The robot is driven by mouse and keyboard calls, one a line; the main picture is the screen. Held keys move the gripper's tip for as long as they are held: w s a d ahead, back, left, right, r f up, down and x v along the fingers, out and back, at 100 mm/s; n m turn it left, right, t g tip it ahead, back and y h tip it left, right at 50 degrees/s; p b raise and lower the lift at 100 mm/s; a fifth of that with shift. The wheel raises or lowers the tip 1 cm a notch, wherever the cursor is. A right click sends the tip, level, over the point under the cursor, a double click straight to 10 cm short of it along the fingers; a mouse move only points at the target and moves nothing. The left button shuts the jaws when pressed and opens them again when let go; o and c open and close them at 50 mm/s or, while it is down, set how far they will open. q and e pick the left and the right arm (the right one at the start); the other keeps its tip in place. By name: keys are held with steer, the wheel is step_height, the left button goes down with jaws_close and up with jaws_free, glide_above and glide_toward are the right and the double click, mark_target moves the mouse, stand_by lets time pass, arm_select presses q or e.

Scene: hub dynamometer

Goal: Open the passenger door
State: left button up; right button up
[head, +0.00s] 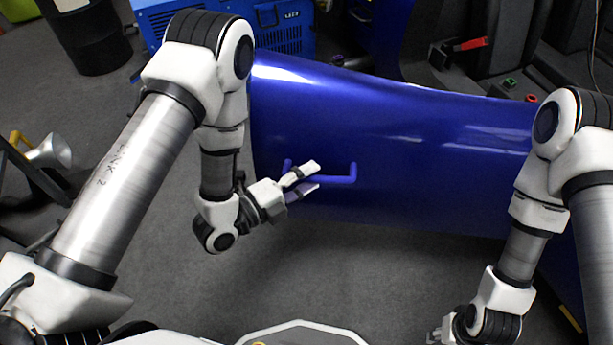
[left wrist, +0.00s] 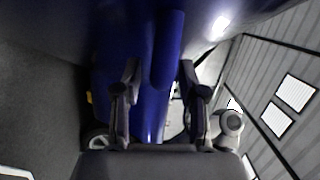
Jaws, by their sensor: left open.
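The glossy blue door (head: 430,150) spans the middle of the head view. Its blue bar handle (head: 340,179) stands out from the panel near the door's left end. My left gripper (head: 310,177) is open at the handle, with one finger above the bar and one below it. In the left wrist view the handle (left wrist: 167,50) lies between the two spread fingers, with a gap visible on each side. The left fingers hide part of the handle in the head view. My right gripper (head: 440,335) is low at the bottom edge, partly cut off, and away from the handle.
Dark seats (head: 480,70) and a red lever (head: 472,44) show behind the door. A blue machine (head: 285,30) and a black drum (head: 85,35) stand at the back left. Grey floor (head: 330,265) in front of the door is clear.

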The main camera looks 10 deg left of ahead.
arm_select(q)
steer(key=v, duration=0.7)
steer(key=shift+s, duration=0.25)
steer(key=shift+a, duration=0.1)
